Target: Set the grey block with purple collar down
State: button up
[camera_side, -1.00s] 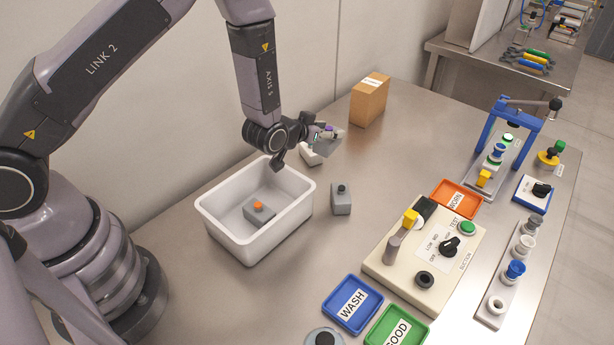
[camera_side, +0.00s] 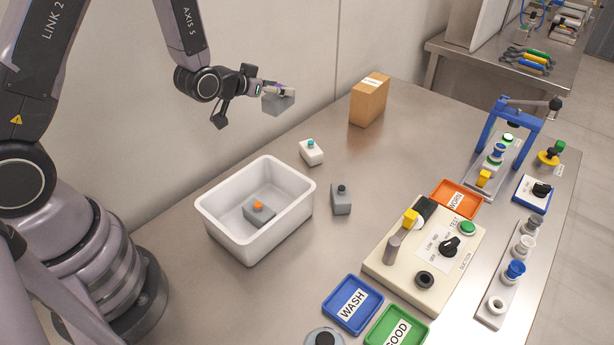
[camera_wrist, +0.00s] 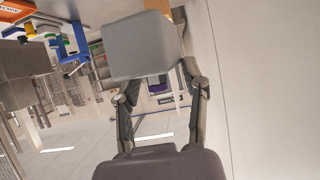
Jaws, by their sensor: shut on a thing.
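The grey block (camera_side: 277,102) is held in my gripper (camera_side: 268,90), well above the table towards the back wall. A little purple shows at the block where the fingers close on it; most of the collar is hidden. In the wrist view the block (camera_wrist: 145,45) is at the fingertips, and my two fingers (camera_wrist: 155,85) reach up to it from both sides. The block is apart from the table and everything on it.
A white bin (camera_side: 205,215) holds a grey block with an orange collar (camera_side: 259,212). A white block with a teal collar (camera_side: 311,152) and a grey block with a dark collar (camera_side: 341,199) stand nearby. A cardboard box (camera_side: 368,101) stands at the back. Bare table lies between them.

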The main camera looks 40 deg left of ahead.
jog(key=shift+w+d, duration=0.1)
jog(key=shift+d, duration=0.3)
jog(key=s+d+f+m+g+h, duration=0.25)
jog(key=d+m+h, duration=0.2)
jog(key=d, duration=0.25)
jog(key=s+d+f+m+g+h, duration=0.1)
jog(key=s+d+m+g+h, duration=0.3)
jog(key=d, duration=0.4)
jog(key=s+d+f+m+g+h, duration=0.2)
jog(key=d+m+h, duration=0.2)
jog(key=d+m, duration=0.25)
jog(key=s+f+m+g+y, duration=0.3)
jog(key=s+f+m+g, duration=0.1)
jog(key=s+m+g, duration=0.4)
jog(key=s+f+m+g+y, duration=0.25)
jog(key=s+m+g, duration=0.35)
jog(key=s, duration=0.4)
jog(key=shift+n+g, duration=0.3)
jog(key=shift+g, duration=0.15)
jog(key=shift+w+d+f, duration=0.1)
jog(key=shift+f, duration=1.65)
jog(key=shift+w+d+f, duration=0.1)
jog(key=shift+f, duration=1.65)
jog(key=shift+f, duration=0.6)
